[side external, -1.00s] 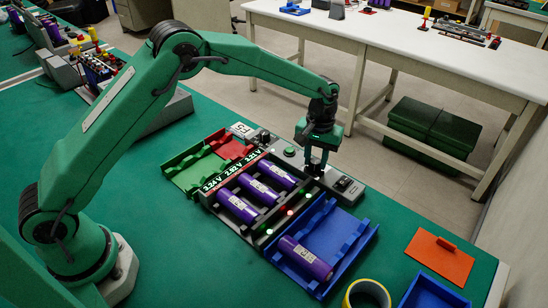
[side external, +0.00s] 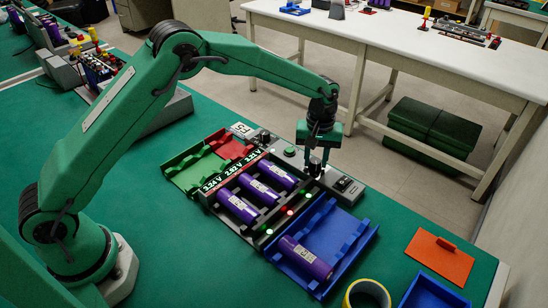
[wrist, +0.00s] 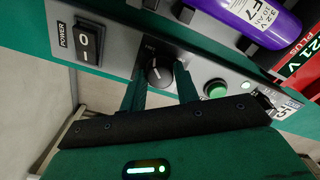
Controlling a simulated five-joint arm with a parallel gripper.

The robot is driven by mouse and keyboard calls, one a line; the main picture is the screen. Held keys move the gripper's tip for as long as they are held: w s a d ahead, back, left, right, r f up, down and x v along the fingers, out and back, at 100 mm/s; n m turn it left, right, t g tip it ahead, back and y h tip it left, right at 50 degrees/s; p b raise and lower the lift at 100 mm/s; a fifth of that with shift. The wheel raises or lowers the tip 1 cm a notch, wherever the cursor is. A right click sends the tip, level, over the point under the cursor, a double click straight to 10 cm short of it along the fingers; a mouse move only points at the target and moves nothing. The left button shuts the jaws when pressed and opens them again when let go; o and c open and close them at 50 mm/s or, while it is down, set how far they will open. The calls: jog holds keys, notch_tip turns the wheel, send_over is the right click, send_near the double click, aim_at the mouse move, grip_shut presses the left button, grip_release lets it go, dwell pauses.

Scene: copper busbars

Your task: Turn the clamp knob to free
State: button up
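The clamp knob (wrist: 160,72) is a black round knob on the grey panel of the charger, with a white mark and small lettering above it that is hard to read. My gripper (wrist: 162,84) is open in the wrist view, with one finger to the left of the knob and one to the right, and gaps showing between. In the side external view my gripper (side external: 318,168) points down at the right end of the charger and hides the knob. Purple cells (side external: 238,206) lie in the charger bays.
A power switch (wrist: 88,45) is left of the knob and a green button (wrist: 215,89) right of it. A blue tray (side external: 340,232) with one purple cell stands in front. Green (side external: 188,173) and red (side external: 232,147) trays are behind.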

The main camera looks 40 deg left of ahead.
aim_at(316, 161)
jog(key=o, duration=0.4)
jog(key=shift+c, duration=0.2)
jog(key=shift+r, duration=3.95)
